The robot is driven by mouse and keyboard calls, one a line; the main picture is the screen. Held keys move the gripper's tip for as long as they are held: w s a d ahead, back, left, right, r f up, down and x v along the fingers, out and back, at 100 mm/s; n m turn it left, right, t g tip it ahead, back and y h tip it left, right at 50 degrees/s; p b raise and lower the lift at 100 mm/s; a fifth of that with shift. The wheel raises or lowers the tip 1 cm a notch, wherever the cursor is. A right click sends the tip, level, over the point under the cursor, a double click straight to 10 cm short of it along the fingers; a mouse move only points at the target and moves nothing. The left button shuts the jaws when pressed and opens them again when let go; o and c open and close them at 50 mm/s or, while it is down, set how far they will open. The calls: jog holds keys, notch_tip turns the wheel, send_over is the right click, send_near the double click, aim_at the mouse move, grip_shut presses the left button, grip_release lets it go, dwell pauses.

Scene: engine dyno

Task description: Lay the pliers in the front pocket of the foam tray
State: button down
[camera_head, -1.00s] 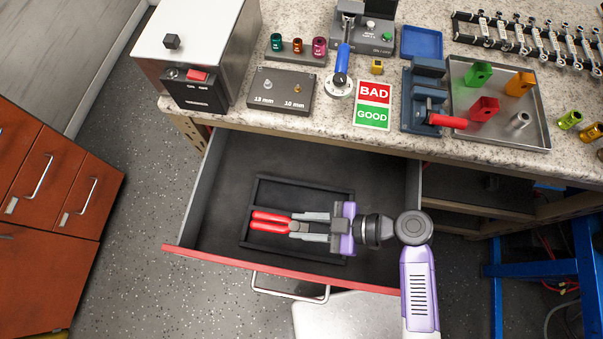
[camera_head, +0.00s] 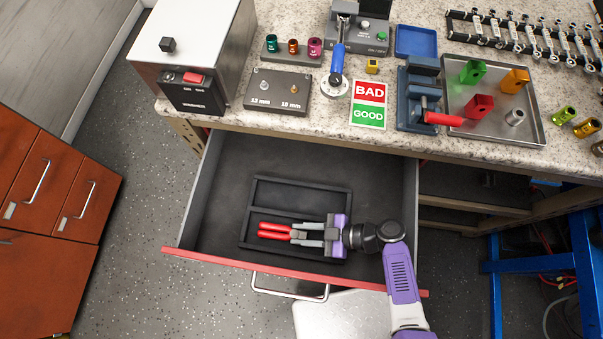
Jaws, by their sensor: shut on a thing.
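The red-handled pliers (camera_head: 275,231) lie lengthwise left to right over the front pocket of the black foam tray (camera_head: 299,184). Their red handles point left and their grey head is at my gripper. My gripper (camera_head: 301,234) comes in from the right and is shut on the pliers near their head. From this angle I cannot tell whether the pliers touch the pocket floor. The back pocket of the tray is empty. The tray sits inside the open drawer (camera_head: 215,190), and my gripper covers part of the tray's right front side.
The drawer's red front edge (camera_head: 210,257) runs close in front of the tray. The workbench (camera_head: 230,118) overhangs behind, carrying a BAD/GOOD card (camera_head: 369,104), a blue vise (camera_head: 418,95) and a metal tray of coloured parts (camera_head: 530,133). The drawer floor left of the foam tray is clear.

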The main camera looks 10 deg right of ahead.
jog(key=c, duration=1)
grip_release()
jog(key=shift+c, duration=0.2)
jog(key=b+v, duration=0.1)
jog(key=v, duration=0.6)
jog(key=shift+s+d+b, duration=0.15)
jog(key=shift+d+b, duration=0.1)
jog(key=shift+b, duration=0.1)
